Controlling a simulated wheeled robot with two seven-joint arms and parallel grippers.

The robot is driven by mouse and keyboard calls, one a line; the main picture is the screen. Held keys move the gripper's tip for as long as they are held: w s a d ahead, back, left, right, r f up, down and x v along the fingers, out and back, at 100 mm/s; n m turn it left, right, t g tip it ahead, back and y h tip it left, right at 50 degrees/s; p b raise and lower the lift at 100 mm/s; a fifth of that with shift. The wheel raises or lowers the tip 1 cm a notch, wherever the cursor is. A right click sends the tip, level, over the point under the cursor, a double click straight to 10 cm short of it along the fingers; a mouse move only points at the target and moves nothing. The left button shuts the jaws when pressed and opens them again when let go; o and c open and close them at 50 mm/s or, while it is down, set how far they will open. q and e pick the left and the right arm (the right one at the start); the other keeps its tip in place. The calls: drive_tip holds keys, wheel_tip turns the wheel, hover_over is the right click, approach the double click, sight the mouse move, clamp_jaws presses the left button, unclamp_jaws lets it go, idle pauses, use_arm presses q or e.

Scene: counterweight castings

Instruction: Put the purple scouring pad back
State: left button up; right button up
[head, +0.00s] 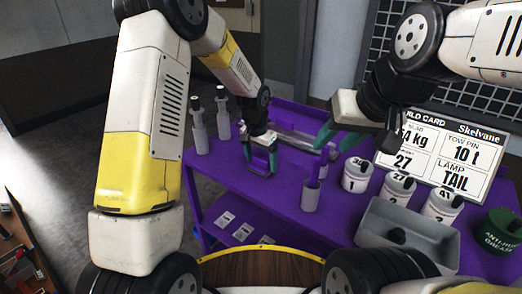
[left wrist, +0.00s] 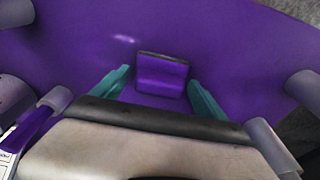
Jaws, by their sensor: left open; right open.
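The purple scouring pad (left wrist: 160,78) is a small purple block with a dark edge. In the left wrist view it sits on the purple table (left wrist: 85,50), ahead of and between the fingers of my left gripper (left wrist: 158,84), with gaps on both sides. In the head view my left gripper (head: 260,166) is open, low over the table; I cannot make out the pad clearly there against the same purple. My right gripper (head: 328,138) is open above a grey cup (head: 311,196) with a purple item upright in it.
Two grey bottles (head: 199,128) stand at the table's left end. White numbered pots (head: 357,174), a grey tray (head: 400,240) and a green grease tin (head: 500,238) fill the right side. A card board (head: 450,150) stands behind. A lower purple shelf (head: 215,220) holds cards.

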sight(258, 170)
use_arm(q)
wheel_tip(258, 170, up, 12)
drive_tip(key=s+a, duration=0.1)
drive_tip(key=s+a+r+n+t, duration=0.2)
drive_tip(key=s+a+r+n, duration=0.1)
drive_tip(key=s+a+r, duration=0.6)
drive_tip(key=s+a+r+n+t, duration=0.1)
drive_tip(key=s+a+r, duration=0.1)
drive_tip(key=s, duration=0.6)
drive_tip(key=s+a+r+n+t+h, duration=0.1)
drive_tip(key=s+a+n, duration=0.1)
drive_tip(key=s, duration=0.6)
drive_tip(key=shift+s+r+n+t, duration=0.25)
drive_tip(key=shift+r+n+t, duration=0.05)
drive_tip(key=shift+r+t, duration=0.1)
drive_tip(key=shift+a, duration=0.15)
